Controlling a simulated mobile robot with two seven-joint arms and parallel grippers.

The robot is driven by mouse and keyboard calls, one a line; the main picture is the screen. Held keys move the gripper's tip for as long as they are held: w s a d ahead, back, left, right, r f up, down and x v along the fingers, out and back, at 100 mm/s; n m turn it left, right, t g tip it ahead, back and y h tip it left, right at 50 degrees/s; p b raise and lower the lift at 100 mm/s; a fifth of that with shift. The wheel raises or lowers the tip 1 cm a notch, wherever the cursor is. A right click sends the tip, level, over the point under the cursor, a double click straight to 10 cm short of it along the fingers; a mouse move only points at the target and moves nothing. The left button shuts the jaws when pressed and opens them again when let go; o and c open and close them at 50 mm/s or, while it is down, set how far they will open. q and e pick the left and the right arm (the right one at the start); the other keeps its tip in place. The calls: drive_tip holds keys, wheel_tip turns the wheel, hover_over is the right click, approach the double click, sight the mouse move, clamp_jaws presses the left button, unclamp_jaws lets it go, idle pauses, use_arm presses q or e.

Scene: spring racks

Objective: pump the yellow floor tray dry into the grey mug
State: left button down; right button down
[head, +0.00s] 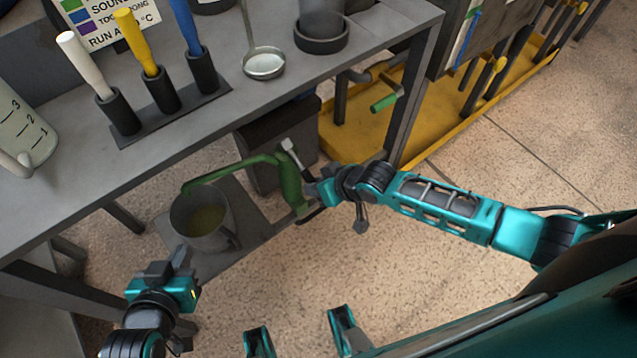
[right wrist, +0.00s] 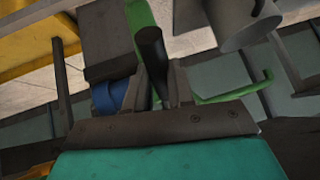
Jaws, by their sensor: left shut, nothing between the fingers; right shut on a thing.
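The yellow floor tray (head: 350,148) lies on the floor under the bench; part of it shows at the upper left of the right wrist view (right wrist: 28,48). The green pump (head: 290,188) stands beside the tray's near left end. Its spout (head: 215,174) reaches left over the grey mug (head: 190,222). The mug is upright on a low dark board and holds some yellowish liquid. My right gripper (head: 318,192) is shut at the pump, on a dark handle (right wrist: 150,50). My left gripper (head: 172,264) is shut and empty, in front of the mug. Liquid in the tray cannot be made out.
The grey bench (head: 240,105) overhangs the pump area. A green-handled crank (head: 385,102) juts out above the tray.

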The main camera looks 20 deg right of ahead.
use_arm(q)
drive_tip(key=shift+d, duration=0.15)
drive_tip(key=shift+r, duration=0.1)
use_arm(e)
drive_tip(key=c, duration=1)
unclamp_jaws()
drive_tip(key=shift+f, duration=0.1)
use_arm(q)
drive_tip(key=shift+w, duration=0.1)
use_arm(e)
drive_tip(key=shift+o, duration=0.2)
use_arm(q)
drive_tip(key=a+p, duration=0.1)
drive_tip(key=p, duration=0.1)
drive_tip(key=s+a+r+p, duration=0.1)
drive_tip(key=p, duration=0.1)
drive_tip(key=shift+r+y, duration=0.2)
drive_tip(key=shift+y, duration=0.2)
use_arm(e)
drive_tip(key=v, duration=1.2)
drive_tip(key=shift+s+r, duration=0.25)
drive_tip(key=shift+r, duration=0.05)
drive_tip(key=shift+d, duration=0.1)
